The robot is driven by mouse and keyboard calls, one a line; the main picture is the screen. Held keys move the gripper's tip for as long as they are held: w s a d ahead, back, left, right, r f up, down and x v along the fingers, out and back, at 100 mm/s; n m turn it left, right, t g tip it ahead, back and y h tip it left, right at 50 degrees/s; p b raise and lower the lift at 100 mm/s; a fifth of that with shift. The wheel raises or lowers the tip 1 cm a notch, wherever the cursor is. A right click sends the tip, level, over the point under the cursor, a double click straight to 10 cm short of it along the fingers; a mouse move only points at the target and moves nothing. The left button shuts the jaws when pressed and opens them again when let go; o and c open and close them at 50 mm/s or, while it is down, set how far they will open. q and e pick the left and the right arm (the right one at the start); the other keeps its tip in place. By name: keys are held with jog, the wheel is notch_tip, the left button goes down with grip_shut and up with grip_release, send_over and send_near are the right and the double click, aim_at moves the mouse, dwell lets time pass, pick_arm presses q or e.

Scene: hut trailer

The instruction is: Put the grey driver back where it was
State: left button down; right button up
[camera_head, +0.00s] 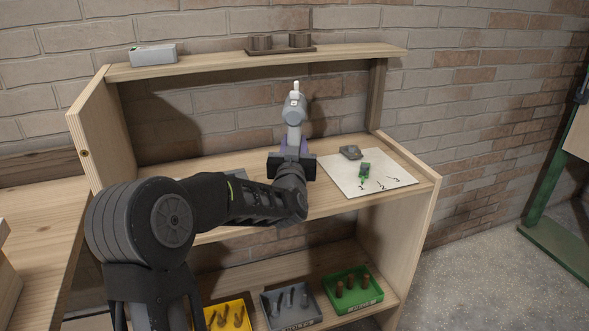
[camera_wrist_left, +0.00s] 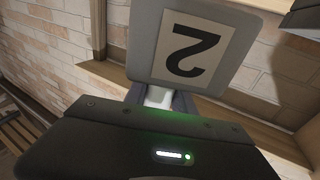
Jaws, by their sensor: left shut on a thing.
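The grey driver (camera_head: 295,110) is in my left gripper (camera_head: 293,146), held in front of the back of the shelf unit's middle board, with a pale tip at its top. My left gripper is shut on it; the fingers are mostly hidden. In the left wrist view the driver's grey block (camera_wrist_left: 146,45) carries a label with a "2", seen upside down. I cannot tell whether the driver touches the board. My right gripper is not in view.
A white sheet (camera_head: 340,172) marked 1, 2, 3 lies right of my gripper, with a green-and-grey piece (camera_head: 364,171) and a grey piece (camera_head: 351,152). Above are a pale box (camera_head: 153,54) and dark rack (camera_head: 281,50). Yellow, grey (camera_head: 272,312) and green (camera_head: 352,303) trays stand below.

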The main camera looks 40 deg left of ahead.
pick_arm(q)
jog(key=shift+f, duration=0.8)
jog(key=shift+f, duration=1.85)
jog(key=shift+f, duration=0.15)
jog(key=c, duration=1)
grip_release()
jog(key=shift+f, duration=0.15)
jog(key=shift+c, duration=0.2)
